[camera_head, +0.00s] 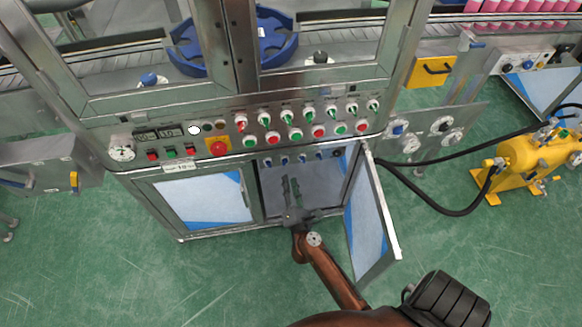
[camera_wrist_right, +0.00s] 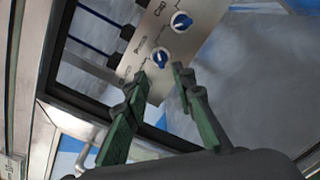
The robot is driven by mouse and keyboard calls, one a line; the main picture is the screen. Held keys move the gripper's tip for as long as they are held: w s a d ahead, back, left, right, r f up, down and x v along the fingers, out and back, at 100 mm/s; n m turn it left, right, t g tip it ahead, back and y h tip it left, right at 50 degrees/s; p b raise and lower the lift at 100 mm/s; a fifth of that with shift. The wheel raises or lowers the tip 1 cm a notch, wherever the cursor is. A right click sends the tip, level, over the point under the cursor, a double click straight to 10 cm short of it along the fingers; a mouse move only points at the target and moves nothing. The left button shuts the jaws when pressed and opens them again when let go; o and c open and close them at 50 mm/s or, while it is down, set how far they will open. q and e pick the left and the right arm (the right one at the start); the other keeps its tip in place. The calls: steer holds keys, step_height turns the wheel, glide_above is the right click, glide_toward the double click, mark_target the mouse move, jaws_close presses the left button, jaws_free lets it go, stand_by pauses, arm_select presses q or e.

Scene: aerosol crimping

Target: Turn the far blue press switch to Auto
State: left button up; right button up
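My right gripper (camera_head: 291,181) reaches into the open middle cabinet of the machine, below a row of small blue switches (camera_head: 283,160). In the right wrist view the green-padded fingers (camera_wrist_right: 159,76) are open, with nothing between them. Just beyond the fingertips is a blue knob (camera_wrist_right: 160,57) on a metal label plate (camera_wrist_right: 132,66). A second blue knob (camera_wrist_right: 181,21) sits further up, beside lettering that looks like "Cap". The other lettering is slanted and hard to read; one word looks like "Press". Both knobs are apart from the fingers. My left gripper is out of view.
The cabinet's right door (camera_head: 369,215) stands open close to my right arm. The left door (camera_head: 203,202) is shut. Above is a control panel with coloured buttons and a red emergency stop (camera_head: 218,148). A yellow pump (camera_head: 530,165) with black hoses stands at the right.

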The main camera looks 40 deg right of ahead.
mark_target(285, 162)
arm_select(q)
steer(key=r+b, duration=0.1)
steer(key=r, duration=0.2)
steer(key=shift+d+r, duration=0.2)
arm_select(e)
steer(key=x, duration=0.7)
steer(key=shift+w+d, duration=0.2)
steer(key=shift+w, duration=0.05)
jaws_close()
